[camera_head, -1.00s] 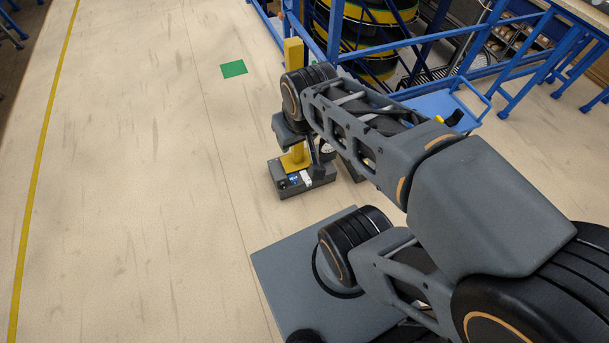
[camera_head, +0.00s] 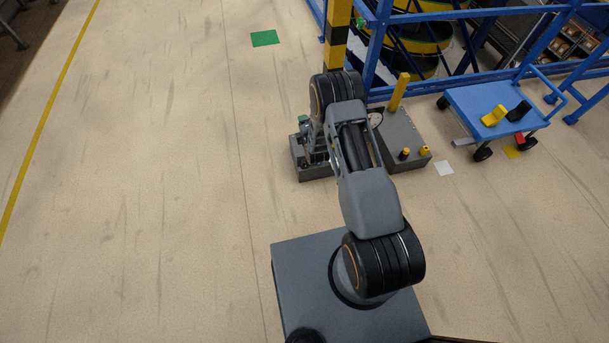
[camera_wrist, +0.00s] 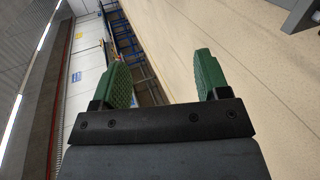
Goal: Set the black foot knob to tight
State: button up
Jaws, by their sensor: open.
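A grey foot box (camera_head: 402,132) stands on the floor right of my arm in the head view. On its top are a small black knob (camera_head: 405,153) and a small yellow knob (camera_head: 424,150). Their settings are too small to read. My gripper (camera_wrist: 155,80) is open and empty in the wrist view, its two green fingers apart. In the head view my arm hides most of it; a bit of green shows left of the arm, above a second grey box (camera_head: 312,172). My gripper is apart from the black knob. The wrist view shows no knob.
A blue cart (camera_head: 485,98) with a yellow piece (camera_head: 494,115) and a black piece (camera_head: 519,111) stands at the right. Blue frame rails (camera_head: 376,55) and a yellow-black post (camera_head: 337,40) stand behind the boxes. The floor at left is clear.

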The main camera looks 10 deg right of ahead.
jog(key=s+f+n+t+b, duration=0.2)
jog(key=s+f+n+b, duration=0.15)
jog(key=f, duration=1.15)
jog(key=n+t+b, duration=0.2)
jog(key=n+b, duration=0.2)
jog(key=b, duration=0.2)
send_near(305, 167)
jog(key=w+b, duration=0.2)
jog(key=w, duration=0.2)
jog(key=w+b, duration=0.2)
jog(key=w, duration=0.3)
jog(key=shift+w+d+f, duration=0.1)
jog(key=shift+w+f, duration=0.1)
jog(key=shift+w, duration=0.1)
jog(key=shift+w+r, duration=0.15)
jog(key=shift+w, duration=0.55)
jog(key=shift+c, duration=0.4)
